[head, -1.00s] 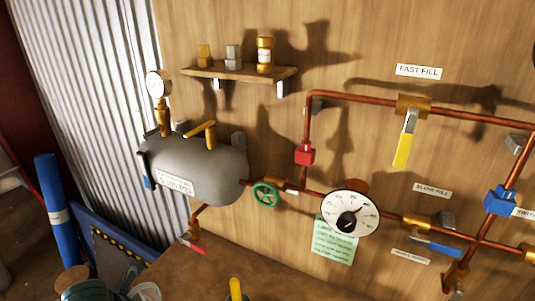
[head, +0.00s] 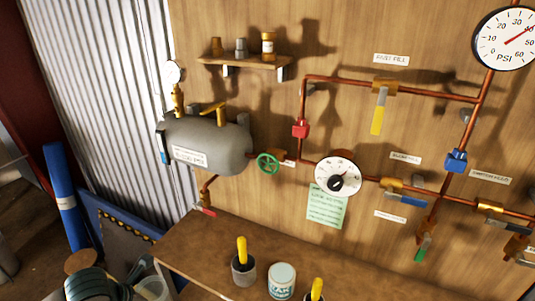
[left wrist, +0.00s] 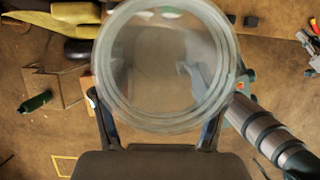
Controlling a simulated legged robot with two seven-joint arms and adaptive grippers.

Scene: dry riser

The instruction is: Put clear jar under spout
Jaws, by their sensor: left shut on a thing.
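The clear jar (left wrist: 165,65) fills the upper middle of the left wrist view, its round ribbed rim towards the camera. My left gripper (left wrist: 158,112) is shut on it, one dark finger on each side. In the head view neither gripper nor the jar shows. A short copper pipe with a red lever (head: 206,209) hangs below the grey tank (head: 205,147), above the bench's back left corner. Another down-pipe with a green lever (head: 422,250) is at the right. I cannot tell which is the spout.
The wooden bench (head: 200,250) carries a yellow-handled pot (head: 243,268), a white-labelled tin (head: 281,281) and a second yellow handle (head: 317,289). A coiled hose (head: 90,285) lies at lower left. Copper pipes, a dial (head: 338,173) and valves line the wall.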

